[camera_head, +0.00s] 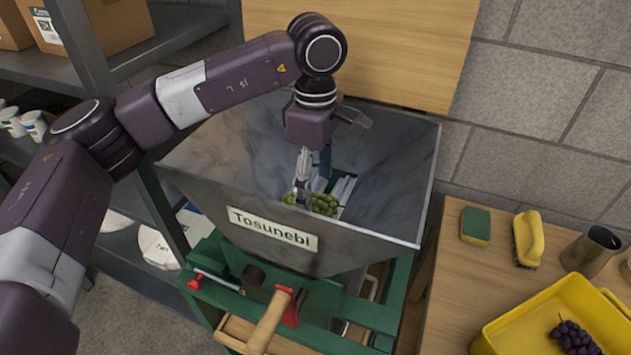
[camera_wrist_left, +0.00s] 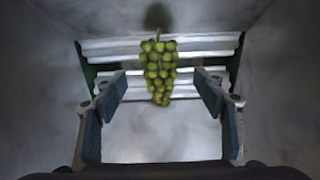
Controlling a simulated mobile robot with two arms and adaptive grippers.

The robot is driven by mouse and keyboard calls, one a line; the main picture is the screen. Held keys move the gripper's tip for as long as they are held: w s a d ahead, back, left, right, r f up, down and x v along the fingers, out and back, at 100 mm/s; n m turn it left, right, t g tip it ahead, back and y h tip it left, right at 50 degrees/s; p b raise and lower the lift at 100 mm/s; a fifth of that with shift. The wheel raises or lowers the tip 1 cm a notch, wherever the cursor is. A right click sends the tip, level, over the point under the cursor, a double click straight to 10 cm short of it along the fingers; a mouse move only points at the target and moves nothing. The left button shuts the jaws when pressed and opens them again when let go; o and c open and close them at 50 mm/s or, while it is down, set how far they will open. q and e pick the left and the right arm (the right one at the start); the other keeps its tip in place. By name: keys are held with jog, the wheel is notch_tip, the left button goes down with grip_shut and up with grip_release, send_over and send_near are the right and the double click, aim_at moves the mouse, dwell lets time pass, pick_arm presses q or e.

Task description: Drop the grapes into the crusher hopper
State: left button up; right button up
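The crusher hopper (camera_head: 390,190) is a grey metal funnel labelled "Tosunebi" on a green frame. My left gripper (camera_head: 312,180) reaches down inside it from above. A bunch of green grapes (camera_head: 322,204) is low in the hopper, just below the fingers. In the left wrist view the grapes (camera_wrist_left: 160,72) show in front of the pale ribbed rollers (camera_wrist_left: 110,48), beyond the spread fingertips (camera_wrist_left: 160,92), with clear gaps on both sides. I cannot tell whether they touch the rollers. Dark purple grapes (camera_head: 574,337) lie in a yellow tray (camera_head: 515,318) at the lower right. My right gripper is out of view.
A wooden table (camera_head: 460,265) at the right holds a green-and-yellow sponge (camera_head: 476,226), a yellow brush (camera_head: 528,238) and a metal cup (camera_head: 592,250). A wooden-handled crank (camera_head: 268,322) sticks out in front. Shelves (camera_head: 185,28) with boxes stand left; a wooden board (camera_head: 400,50) is behind.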

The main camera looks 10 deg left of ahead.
pick_arm(q)
notch_tip(320, 180, up, 12)
dwell(0.7)
dwell(0.4)
